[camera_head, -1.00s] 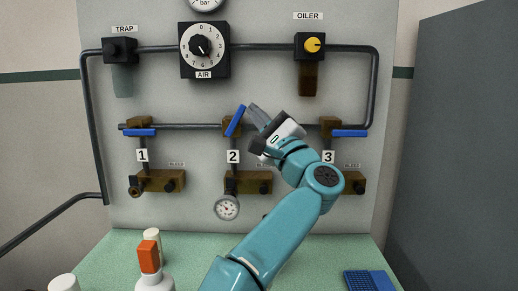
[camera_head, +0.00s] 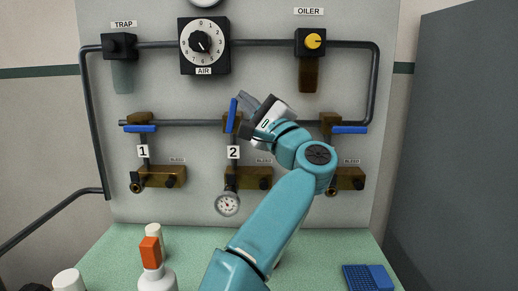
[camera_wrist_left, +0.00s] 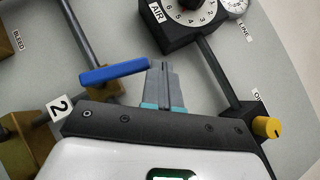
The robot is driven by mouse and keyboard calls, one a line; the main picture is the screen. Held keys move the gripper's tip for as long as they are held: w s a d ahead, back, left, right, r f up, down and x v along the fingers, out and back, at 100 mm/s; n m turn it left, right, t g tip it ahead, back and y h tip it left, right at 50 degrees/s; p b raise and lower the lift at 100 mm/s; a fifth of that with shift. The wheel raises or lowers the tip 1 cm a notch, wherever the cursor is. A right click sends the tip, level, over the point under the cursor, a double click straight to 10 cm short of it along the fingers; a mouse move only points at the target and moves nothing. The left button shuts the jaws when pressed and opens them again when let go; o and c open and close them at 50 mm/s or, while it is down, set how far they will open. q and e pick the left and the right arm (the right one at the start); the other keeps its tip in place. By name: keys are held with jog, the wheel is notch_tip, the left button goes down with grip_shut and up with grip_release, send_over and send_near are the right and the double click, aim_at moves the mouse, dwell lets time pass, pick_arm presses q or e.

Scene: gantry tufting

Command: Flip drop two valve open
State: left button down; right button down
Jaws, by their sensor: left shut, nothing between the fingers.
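The drop two valve has a blue lever (camera_head: 232,116) on a brass body (camera_head: 228,127) above the "2" label (camera_head: 233,152). The lever stands nearly upright, leaning slightly right at the top. My left gripper (camera_head: 243,99) is shut and empty, its fingertips close to the right of the lever's upper end. In the left wrist view, the shut fingers (camera_wrist_left: 163,70) are beside the end of the blue lever (camera_wrist_left: 115,72); I cannot tell whether they touch. My right gripper is not in view.
Drop one's blue lever (camera_head: 140,129) and drop three's blue lever (camera_head: 350,130) lie horizontal. The AIR dial (camera_head: 203,46) and oiler (camera_head: 312,44) sit above. A gauge (camera_head: 228,204) hangs below drop two. Bottles (camera_head: 153,270) and a blue tray (camera_head: 368,278) are on the green bench.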

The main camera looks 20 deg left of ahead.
pick_arm(q)
jog(key=shift+s+a+r, duration=0.1)
jog(key=shift+a+r, duration=0.15)
jog(key=shift+a, duration=0.15)
dwell(0.3)
dwell(0.4)
